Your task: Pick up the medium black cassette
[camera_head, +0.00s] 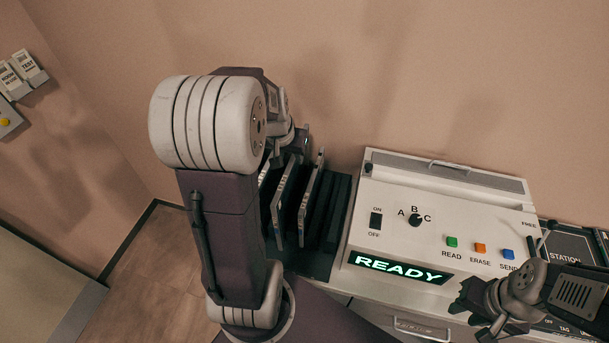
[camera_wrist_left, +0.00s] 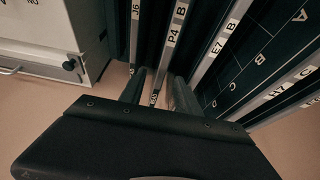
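Several thin black cassettes with pale labelled edges stand in a dark rack (camera_head: 337,215) left of the console. In the left wrist view they include one marked P4 B (camera_wrist_left: 172,38), one marked E7 B (camera_wrist_left: 217,45) and one marked J6 (camera_wrist_left: 135,30); I cannot tell which is the medium one. My left gripper (camera_wrist_left: 158,92) is open, its two fingers apart at the P4 B cassette's edge, with a pale labelled strip showing between them. Contact is unclear. In the head view my arm hides most of that gripper. My right gripper (camera_head: 472,313) looks open and empty before the console.
A dark station panel (camera_head: 570,245) is at right. Wall boxes (camera_head: 20,75) hang far left. Another cassette (camera_wrist_left: 285,92) marked H7 C stands at right in the wrist view.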

